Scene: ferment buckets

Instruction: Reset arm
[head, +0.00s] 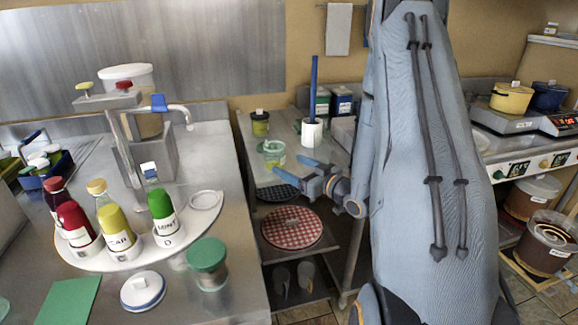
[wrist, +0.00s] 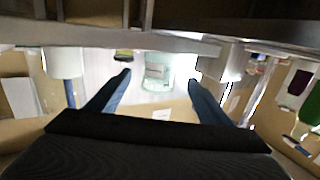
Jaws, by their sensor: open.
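My gripper (head: 288,167) is at the middle of the head view, blue fingers pointing left, beside my large blue-grey arm. It is open, with nothing between its fingers. In the wrist view the two blue fingers (wrist: 159,80) are spread apart. A pale green translucent tub (head: 272,153) with a white label stands on the middle steel table, just behind the fingers in the head view. The tub also shows between and beyond the fingertips in the wrist view (wrist: 158,66); I cannot tell the exact distance.
A white holder with a blue stick (head: 312,133) and a dark jar (head: 260,124) stand near the gripper. A red checked round mat (head: 291,228) lies on the lower shelf. The left counter holds several labelled bottles and a green-lidded jar (head: 207,264). Scales (head: 505,119) stand at right.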

